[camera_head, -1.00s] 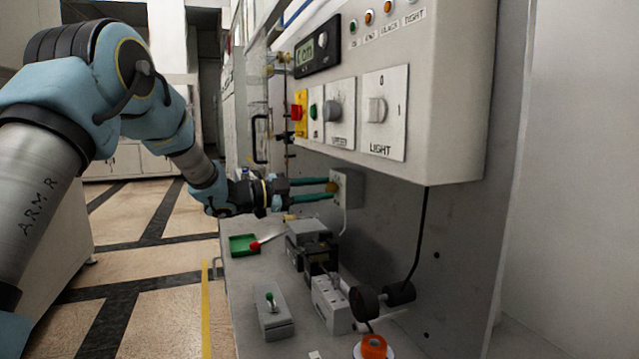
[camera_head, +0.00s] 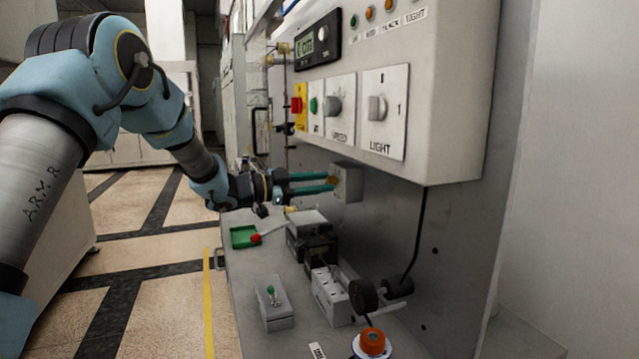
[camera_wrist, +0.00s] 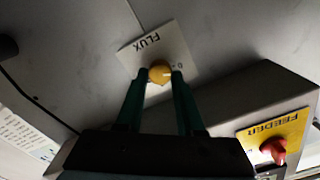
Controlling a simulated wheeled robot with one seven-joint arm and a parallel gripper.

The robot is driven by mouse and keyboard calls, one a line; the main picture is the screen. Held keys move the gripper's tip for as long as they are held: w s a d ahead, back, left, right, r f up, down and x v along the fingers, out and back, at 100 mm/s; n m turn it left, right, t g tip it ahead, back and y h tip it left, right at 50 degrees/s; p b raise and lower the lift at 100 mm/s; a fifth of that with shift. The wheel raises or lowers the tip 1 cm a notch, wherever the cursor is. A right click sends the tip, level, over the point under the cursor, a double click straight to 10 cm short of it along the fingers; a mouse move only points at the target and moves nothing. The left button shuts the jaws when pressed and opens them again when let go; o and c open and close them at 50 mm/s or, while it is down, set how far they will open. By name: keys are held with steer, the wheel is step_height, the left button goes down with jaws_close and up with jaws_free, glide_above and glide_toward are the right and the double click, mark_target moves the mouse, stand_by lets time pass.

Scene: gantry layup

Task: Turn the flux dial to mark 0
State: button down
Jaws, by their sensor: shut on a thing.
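The flux dial is a yellow knob (camera_wrist: 160,72) on a pale plate (camera_wrist: 142,50) marked FLUX, seen upside down in the wrist view. A small 0 mark shows on the plate just right of the knob. The knob's pointer is too small to read surely. My gripper (camera_wrist: 160,75) has its two green fingers on either side of the knob, shut on it. In the head view my gripper (camera_head: 329,184) reaches right to the small grey dial box (camera_head: 350,183) on the back panel; the knob is mostly hidden by the fingertips there.
A control cabinet with a light switch (camera_head: 377,108) overhangs the dial from above right. In the wrist view a red feeder knob (camera_wrist: 273,149) sits on a yellow plate. Below on the bench are a green tray (camera_head: 243,237), a toggle box (camera_head: 273,304) and an orange-topped spool (camera_head: 372,342).

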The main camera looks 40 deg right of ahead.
steer(key=c, duration=0.5)
jaws_free()
steer(key=shift+w+a+f, duration=0.15)
steer(key=shift+w+a, duration=0.1)
steer(key=shift+a, duration=0.25)
steer(key=b+v, duration=0.3)
steer(key=v, duration=0.6)
steer(key=shift+w+a, duration=0.15)
steer(key=shift+a, duration=0.2)
